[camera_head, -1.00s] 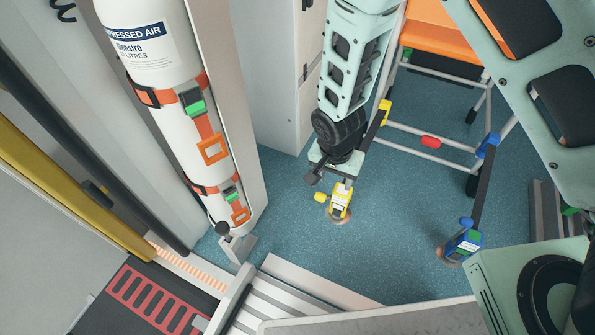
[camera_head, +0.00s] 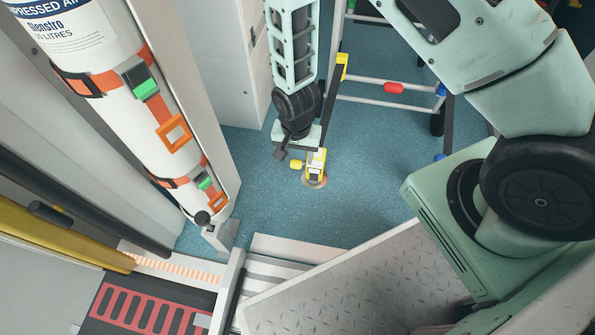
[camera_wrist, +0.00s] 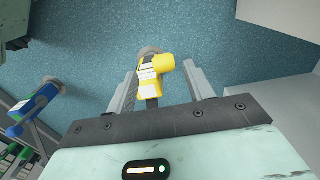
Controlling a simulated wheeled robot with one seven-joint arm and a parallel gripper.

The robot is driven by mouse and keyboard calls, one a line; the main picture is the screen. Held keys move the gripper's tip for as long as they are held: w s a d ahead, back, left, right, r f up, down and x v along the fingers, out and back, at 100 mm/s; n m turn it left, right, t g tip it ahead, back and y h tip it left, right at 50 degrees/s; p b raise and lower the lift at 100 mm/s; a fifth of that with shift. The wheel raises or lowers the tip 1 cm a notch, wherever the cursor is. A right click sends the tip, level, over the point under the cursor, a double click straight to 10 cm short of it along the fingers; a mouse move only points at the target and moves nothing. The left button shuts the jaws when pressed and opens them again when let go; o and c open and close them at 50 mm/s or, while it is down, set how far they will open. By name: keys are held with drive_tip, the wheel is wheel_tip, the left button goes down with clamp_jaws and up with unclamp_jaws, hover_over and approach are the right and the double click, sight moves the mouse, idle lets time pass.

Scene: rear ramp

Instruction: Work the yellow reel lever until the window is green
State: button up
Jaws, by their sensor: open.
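The yellow reel (camera_head: 317,166) stands on the blue floor, with a dark strap running from it up to a yellow hook (camera_head: 342,66) at the chair frame. Its rounded yellow lever (camera_head: 296,164) sticks out to the left. In the wrist view the reel (camera_wrist: 153,66) lies between and just beyond the fingers of my gripper (camera_wrist: 161,72), with its lever (camera_wrist: 187,66) close to the right finger. I cannot tell whether they touch. My gripper is open and points down over the reel. A pale label or window patch shows on the reel; I see no green on it.
A blue reel (camera_wrist: 35,122) with a strap stands to the left in the wrist view. The chair's grey frame (camera_head: 375,102) is behind the yellow reel. A strapped white air cylinder (camera_head: 130,110) stands at left, and a pale cabinet (camera_head: 225,60) behind. Floor around the reel is clear.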

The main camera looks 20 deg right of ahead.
sight(296, 163)
drive_tip(key=f+b, duration=0.1)
drive_tip(key=f, duration=0.2)
drive_tip(key=f+b, duration=0.2)
drive_tip(key=f, duration=0.2)
drive_tip(key=shift+w+a+f, duration=0.1)
drive_tip(key=shift+w, duration=0.1)
clamp_jaws()
